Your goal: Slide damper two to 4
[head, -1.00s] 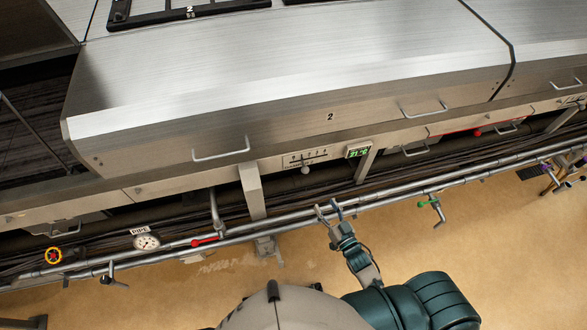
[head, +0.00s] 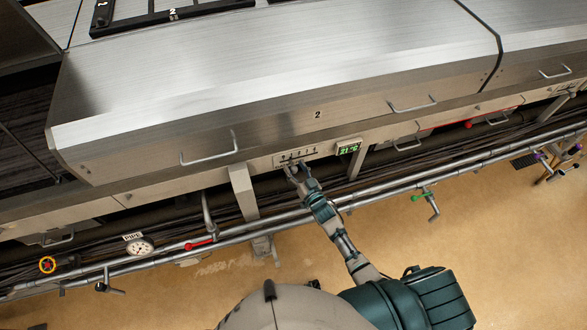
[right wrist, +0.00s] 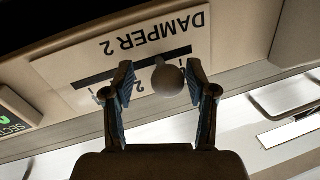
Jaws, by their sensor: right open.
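The damper two plate (head: 309,151) is a pale scale panel on the front rail below the hood marked 2. In the right wrist view it appears upside down, reading DAMPER 2 (right wrist: 150,35), with a dark slot. The round pale knob (right wrist: 168,80) stands out from the plate near a figure 2; other figures are partly hidden. My right gripper (head: 292,168) is at the plate's lower left in the head view. In the right wrist view my right gripper (right wrist: 160,85) is open, with its fingers on either side of the knob, not closed on it. My left gripper is not in view.
A green temperature display (head: 348,148) sits right of the plate. A hood handle (head: 209,150) juts out to the upper left. Pipes with a gauge (head: 139,247) and a green-handled valve (head: 424,197) run below. The tan floor in front is open.

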